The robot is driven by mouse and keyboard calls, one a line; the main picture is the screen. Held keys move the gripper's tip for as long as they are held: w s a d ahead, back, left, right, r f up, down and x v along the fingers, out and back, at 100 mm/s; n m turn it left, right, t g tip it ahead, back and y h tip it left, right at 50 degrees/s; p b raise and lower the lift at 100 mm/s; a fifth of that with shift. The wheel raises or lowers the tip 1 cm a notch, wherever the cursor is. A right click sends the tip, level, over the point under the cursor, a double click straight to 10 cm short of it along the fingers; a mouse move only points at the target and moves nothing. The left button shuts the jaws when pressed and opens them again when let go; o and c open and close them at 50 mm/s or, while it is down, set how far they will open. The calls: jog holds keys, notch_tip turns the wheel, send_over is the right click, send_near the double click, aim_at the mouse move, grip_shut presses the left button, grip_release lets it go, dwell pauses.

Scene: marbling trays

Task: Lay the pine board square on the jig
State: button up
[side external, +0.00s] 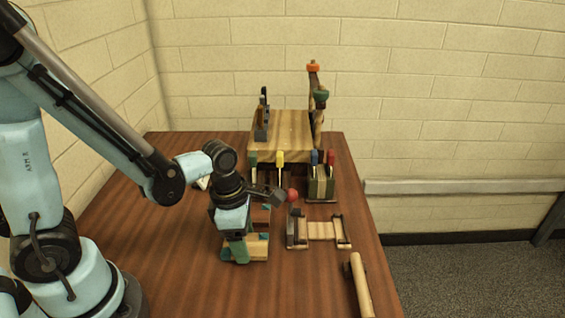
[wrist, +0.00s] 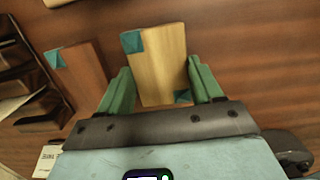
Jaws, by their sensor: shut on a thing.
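The pine board (wrist: 160,70) is pale, with teal patches at two corners. My gripper (wrist: 162,88) is shut on it, with a green finger against each long side. In the side view my gripper (side external: 240,252) points down low over the table, and part of the pine board (side external: 259,246) shows beside the fingers. I cannot tell whether the board touches the table. A low pale wooden frame with dark end pieces (side external: 320,230), which looks like the jig, stands to the right of my gripper and apart from it.
A reddish-brown board (wrist: 84,76) with a teal corner lies left of the pine board. A wooden block (side external: 285,130) with tools and coloured handles stands at the back. A red ball (side external: 292,195) is near my wrist. A wooden cylinder (side external: 361,287) lies near the right edge.

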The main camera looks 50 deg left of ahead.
jog(key=shift+f, duration=0.1)
jog(key=o, duration=1.1)
jog(key=shift+f, duration=0.1)
jog(key=shift+c, duration=0.2)
